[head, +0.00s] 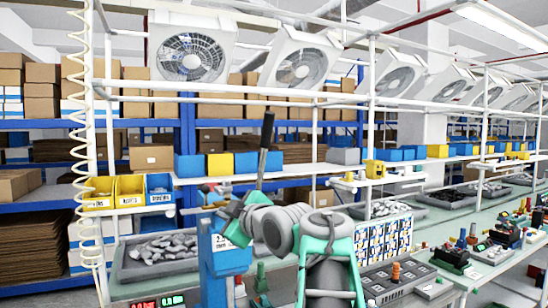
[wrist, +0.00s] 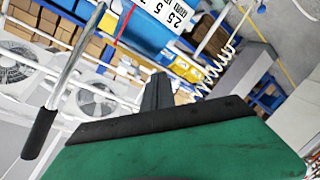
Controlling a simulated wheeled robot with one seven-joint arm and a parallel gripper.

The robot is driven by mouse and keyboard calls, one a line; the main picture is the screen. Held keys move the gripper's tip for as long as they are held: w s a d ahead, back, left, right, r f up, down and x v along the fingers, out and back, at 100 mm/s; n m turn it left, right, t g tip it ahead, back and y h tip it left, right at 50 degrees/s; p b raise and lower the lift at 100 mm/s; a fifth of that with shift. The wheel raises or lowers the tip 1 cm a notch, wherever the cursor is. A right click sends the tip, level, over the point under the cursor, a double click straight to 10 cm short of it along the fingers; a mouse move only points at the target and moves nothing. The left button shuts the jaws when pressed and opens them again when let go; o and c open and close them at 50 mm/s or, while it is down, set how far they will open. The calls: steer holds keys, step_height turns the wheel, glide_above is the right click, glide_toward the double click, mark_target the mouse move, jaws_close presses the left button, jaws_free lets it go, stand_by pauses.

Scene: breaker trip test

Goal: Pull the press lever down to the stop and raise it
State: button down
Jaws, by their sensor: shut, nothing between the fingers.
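The press lever (head: 264,142) stands raised in the head view, a metal rod with a black grip, its top tilted slightly right. The blue press (head: 228,263) with a white number label is below it, partly hidden by my arm. My gripper (wrist: 157,82) is shut and empty in the wrist view, its dark fingers pointing toward the blue press body (wrist: 143,35). The lever's black grip (wrist: 40,133) and rod are left of the fingers there, apart from them. In the head view my green gripper body is beside the lever's lower rod; its fingertips are not clear.
Yellow and blue bins (head: 129,191) hang at the left. A white coiled cable (head: 78,150) hangs at the left.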

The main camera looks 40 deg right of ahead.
steer(key=s+d+r+n+t+h+b, duration=0.1)
steer(key=s+d+r, duration=0.1)
steer(key=d+r, duration=0.15)
steer(key=s+d+r+n+t+b, duration=0.1)
steer(key=s+d+r+n, duration=0.1)
steer(key=d, duration=0.2)
steer(key=n+t+y+b, duration=0.1)
steer(key=n+t+b, duration=0.1)
steer(key=n+t, duration=0.35)
glide_toward(270, 130)
steer(key=shift+n+g, duration=0.75)
steer(key=shift+n, duration=0.1)
steer(key=p+x, duration=0.2)
steer(key=r+p+x, duration=0.1)
steer(key=p+x, duration=0.3)
steer(key=shift+r+p, duration=0.3)
steer(key=shift+p, duration=0.1)
steer(key=shift+w, duration=0.2)
